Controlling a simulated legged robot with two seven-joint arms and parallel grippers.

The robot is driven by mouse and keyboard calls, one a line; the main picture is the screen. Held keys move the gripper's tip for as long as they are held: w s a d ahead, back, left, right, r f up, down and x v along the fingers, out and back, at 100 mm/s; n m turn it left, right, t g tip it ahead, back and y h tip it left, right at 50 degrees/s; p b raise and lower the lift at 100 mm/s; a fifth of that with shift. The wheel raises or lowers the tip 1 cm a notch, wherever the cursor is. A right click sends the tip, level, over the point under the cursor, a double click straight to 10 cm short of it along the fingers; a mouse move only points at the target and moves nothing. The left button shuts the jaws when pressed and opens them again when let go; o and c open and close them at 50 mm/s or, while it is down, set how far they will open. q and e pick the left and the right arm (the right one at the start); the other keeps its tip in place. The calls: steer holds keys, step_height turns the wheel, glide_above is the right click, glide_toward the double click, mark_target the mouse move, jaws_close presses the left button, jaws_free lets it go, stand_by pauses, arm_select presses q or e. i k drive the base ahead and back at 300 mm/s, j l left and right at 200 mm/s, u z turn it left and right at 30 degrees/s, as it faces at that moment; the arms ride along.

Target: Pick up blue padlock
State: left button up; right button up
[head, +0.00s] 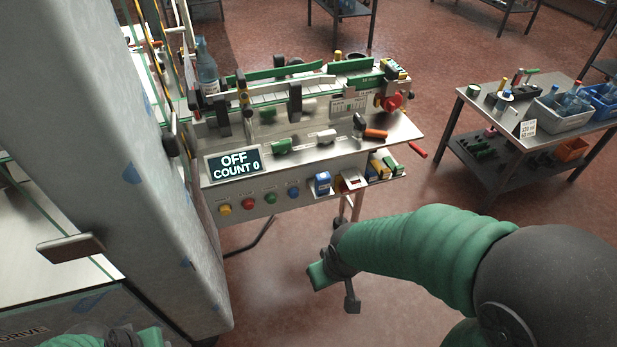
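A small blue block-shaped item with a pale label, which looks like the blue padlock (322,183), is at the front panel of the filler machine, right of the round buttons. Its shackle is too small to make out. My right gripper (335,288) is below it, over the floor. Its fingers are spread apart with nothing between them, and it does not touch the machine. My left gripper (126,339) shows only in part at the bottom left edge, and its fingertips are cut off.
The filler machine (400,130) has a display reading OFF, COUNT 0 (235,163). A small shelf with yellow and green items (382,167) is right of the blue item. A red-tipped handle (418,151) sticks out right. A grey pillar (110,130) stands left. A side table (500,112) stands right.

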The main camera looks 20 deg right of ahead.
mark_target(322, 180)
steer(key=i+l+z, duration=0.4)
steer(key=i+z, duration=0.4)
steer(key=i, duration=0.2)
